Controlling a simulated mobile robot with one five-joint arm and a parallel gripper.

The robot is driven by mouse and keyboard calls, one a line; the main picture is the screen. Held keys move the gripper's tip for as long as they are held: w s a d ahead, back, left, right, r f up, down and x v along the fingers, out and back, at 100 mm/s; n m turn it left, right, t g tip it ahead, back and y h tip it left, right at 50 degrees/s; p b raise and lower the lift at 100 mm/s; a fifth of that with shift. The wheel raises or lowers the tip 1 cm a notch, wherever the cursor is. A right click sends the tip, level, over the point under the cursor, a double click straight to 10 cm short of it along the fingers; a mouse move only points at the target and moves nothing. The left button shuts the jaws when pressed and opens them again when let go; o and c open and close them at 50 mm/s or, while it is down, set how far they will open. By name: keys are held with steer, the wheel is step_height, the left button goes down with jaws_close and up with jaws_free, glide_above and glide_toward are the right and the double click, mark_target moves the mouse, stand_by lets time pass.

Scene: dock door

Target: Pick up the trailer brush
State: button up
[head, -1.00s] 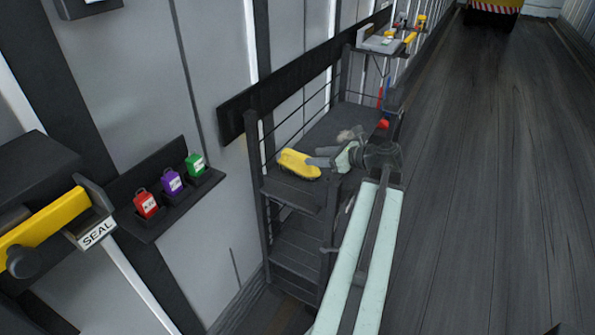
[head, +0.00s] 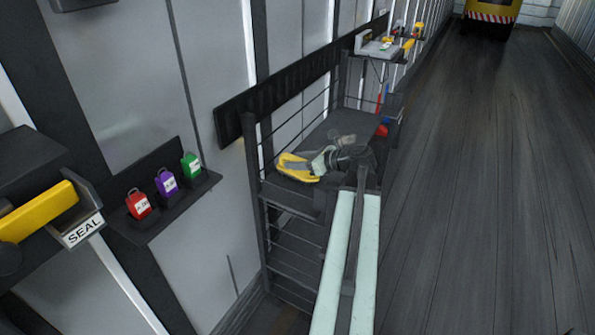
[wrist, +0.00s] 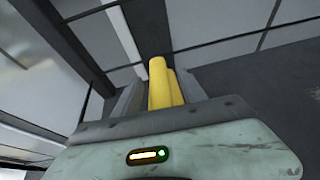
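The trailer brush, a yellow rounded piece (head: 296,177), lies on the top shelf of the dark rack (head: 290,195) against the wall. My gripper (head: 314,154) is over it from the right, with one grey finger lying across the yellow and the other behind it, apart. In the wrist view the yellow brush (wrist: 160,84) stands between my two grey fingers, which look spread to either side of it. I see no clear grip. The brush's underside is hidden, and its far side is partly covered by my finger.
A small shelf (head: 379,48) with tools is farther back. Rack rails run beside the brush. The floor at right is clear up to a yellow vehicle (head: 491,10).

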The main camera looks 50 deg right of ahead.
jaws_close()
steer(key=shift+r+p, duration=0.3)
steer(key=r+p, duration=0.3)
steer(key=shift+s+d+r, duration=0.1)
steer(key=shift+d+r, duration=0.1)
steer(key=shift+d, duration=0.2)
steer(key=s+d, duration=0.2)
steer(key=d, duration=0.5)
steer(key=s+d+r+p, duration=0.1)
steer(key=s+d, duration=0.2)
steer(key=d, duration=0.4)
steer(key=shift+d, duration=0.25)
